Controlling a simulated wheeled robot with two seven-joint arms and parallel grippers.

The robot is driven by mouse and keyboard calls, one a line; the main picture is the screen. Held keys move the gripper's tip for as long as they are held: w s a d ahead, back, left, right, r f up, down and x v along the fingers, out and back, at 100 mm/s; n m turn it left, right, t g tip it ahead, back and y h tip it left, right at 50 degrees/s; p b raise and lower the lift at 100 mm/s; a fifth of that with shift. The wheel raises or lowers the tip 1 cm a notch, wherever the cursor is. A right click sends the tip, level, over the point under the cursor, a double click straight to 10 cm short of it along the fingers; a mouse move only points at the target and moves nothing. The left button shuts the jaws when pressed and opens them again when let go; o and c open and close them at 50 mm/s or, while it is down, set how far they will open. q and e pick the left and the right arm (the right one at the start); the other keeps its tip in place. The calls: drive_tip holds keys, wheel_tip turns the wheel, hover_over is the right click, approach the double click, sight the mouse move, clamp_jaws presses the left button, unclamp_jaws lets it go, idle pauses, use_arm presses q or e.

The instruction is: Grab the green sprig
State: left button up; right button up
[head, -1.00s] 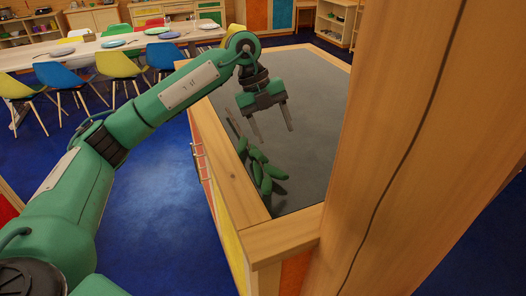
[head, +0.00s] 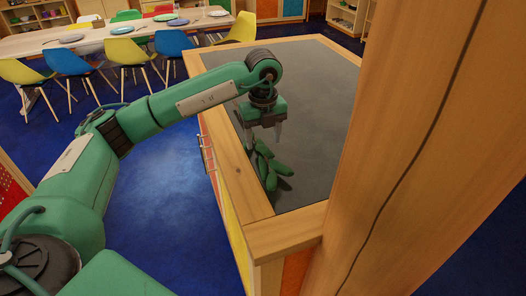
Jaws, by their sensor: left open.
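The green sprig (head: 268,165) lies on the grey top of a wooden cabinet, near its left front edge. It has several plump green lobes. My left gripper (head: 264,136) points down just above and behind the sprig's far end, with its fingers apart and nothing visible between them. I cannot tell whether the fingertips touch the sprig. My right gripper is not in view.
The cabinet (head: 262,236) has a raised wooden rim around its grey top. A thick wooden post (head: 420,150) blocks the right side. The grey top beyond the sprig is clear. A long table (head: 100,36) with plates and colourful chairs stands at the back left.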

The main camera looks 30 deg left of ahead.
sight(263, 148)
use_arm(q)
drive_tip(key=shift+f+p, duration=0.3)
drive_tip(key=shift+p, duration=0.05)
wheel_tip(263, 148, down, 4)
drive_tip(key=shift+r+p, duration=0.25)
drive_tip(key=shift+p, duration=0.6)
drive_tip(key=shift+f, duration=0.5)
drive_tip(key=c, duration=1.1)
